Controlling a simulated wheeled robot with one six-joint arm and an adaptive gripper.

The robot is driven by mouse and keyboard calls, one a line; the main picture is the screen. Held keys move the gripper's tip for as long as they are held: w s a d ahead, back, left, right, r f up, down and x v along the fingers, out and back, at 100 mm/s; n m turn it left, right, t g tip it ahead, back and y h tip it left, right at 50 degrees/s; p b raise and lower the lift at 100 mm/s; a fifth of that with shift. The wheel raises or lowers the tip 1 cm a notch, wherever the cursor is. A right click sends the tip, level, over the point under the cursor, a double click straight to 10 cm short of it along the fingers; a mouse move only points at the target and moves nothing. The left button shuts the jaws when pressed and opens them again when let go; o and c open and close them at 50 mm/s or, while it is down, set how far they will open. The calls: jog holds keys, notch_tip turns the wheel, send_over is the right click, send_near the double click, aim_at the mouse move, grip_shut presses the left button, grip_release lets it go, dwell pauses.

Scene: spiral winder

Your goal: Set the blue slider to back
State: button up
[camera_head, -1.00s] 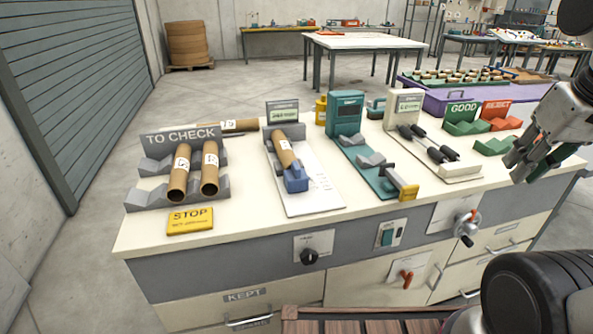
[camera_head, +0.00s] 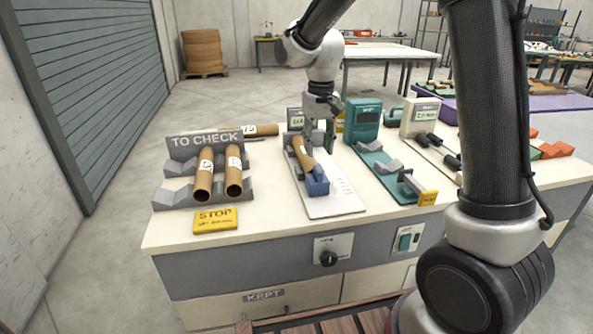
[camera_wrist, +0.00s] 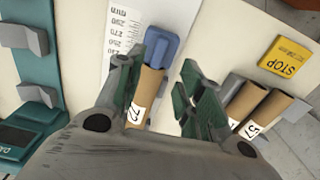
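The blue slider (camera_head: 317,182) sits at the near end of a white ruler plate (camera_head: 335,203), touching or very close to the near end of a brown cardboard tube (camera_head: 302,155). In the wrist view the blue slider (camera_wrist: 163,48) lies ahead of my gripper, just beyond the tube end. My gripper (camera_head: 319,124) is above the far part of this tube, pointing down. In the wrist view my gripper (camera_wrist: 173,62) is open, with the tube (camera_wrist: 148,85) showing between its green fingers, nearer the left one. I cannot tell whether it touches the tube.
Two tubes (camera_head: 218,172) lie in the grey TO CHECK rack on the left, behind a yellow STOP sign (camera_head: 214,219). A teal gauge (camera_head: 391,176) stands right of the ruler plate. A small display (camera_head: 295,118) is at the plate's far end.

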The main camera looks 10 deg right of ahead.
aim_at(318, 168)
jog(key=shift+d+f, duration=0.1)
jog(key=shift+f, duration=0.35)
notch_tip(318, 168, down, 7)
jog(key=shift+f, duration=0.1)
jog(key=shift+s, duration=0.1)
grip_shut()
